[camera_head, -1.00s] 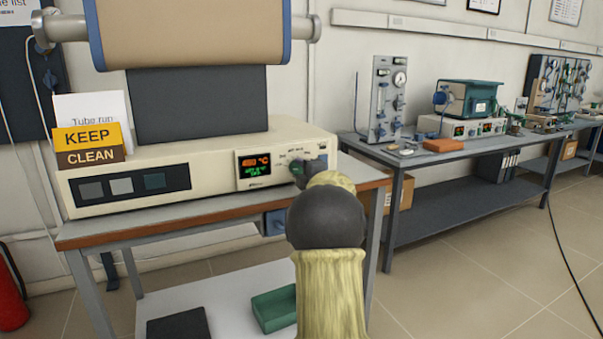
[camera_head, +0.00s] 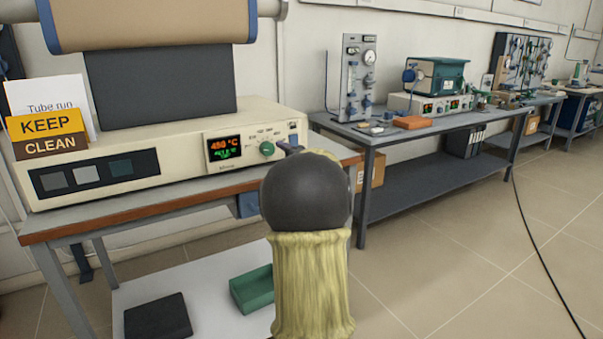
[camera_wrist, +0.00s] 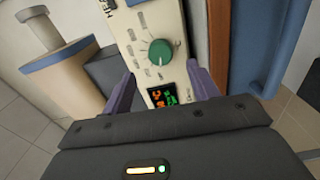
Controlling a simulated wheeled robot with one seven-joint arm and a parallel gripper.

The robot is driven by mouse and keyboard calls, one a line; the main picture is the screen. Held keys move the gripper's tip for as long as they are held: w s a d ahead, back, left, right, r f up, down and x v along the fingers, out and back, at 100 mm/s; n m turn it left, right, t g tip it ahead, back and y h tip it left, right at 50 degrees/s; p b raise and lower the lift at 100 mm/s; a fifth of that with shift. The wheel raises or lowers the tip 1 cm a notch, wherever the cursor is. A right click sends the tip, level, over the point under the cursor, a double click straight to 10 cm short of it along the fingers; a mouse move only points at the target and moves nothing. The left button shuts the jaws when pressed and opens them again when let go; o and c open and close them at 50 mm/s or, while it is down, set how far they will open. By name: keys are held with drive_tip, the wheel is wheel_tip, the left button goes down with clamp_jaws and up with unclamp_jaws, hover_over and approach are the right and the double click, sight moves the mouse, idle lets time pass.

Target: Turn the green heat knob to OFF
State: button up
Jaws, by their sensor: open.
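The green heat knob (camera_head: 267,149) is on the cream control panel (camera_head: 190,160), just right of the lit display (camera_head: 224,148). It also shows in the wrist view (camera_wrist: 160,53), with printed marks around it. I cannot read its setting surely. My gripper (camera_wrist: 160,70) is open in the wrist view, with one purple finger to each side of the knob's line and nothing between them in contact with it. In the head view only a bit of my gripper (camera_head: 290,148) shows, just right of the knob; my arm hides the rest.
A KEEP CLEAN sign (camera_head: 46,134) stands at the panel's left end. A second bench (camera_head: 400,134) with instruments stands to the right. Below are a green tray (camera_head: 252,290) and a dark pad (camera_head: 158,318). The floor at right is clear, except for a black cable.

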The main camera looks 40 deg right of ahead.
drive_tip(key=v, duration=1)
drive_tip(key=shift+s+p, duration=0.25)
drive_tip(key=shift+p, duration=0.15)
drive_tip(key=shift+a, duration=0.2)
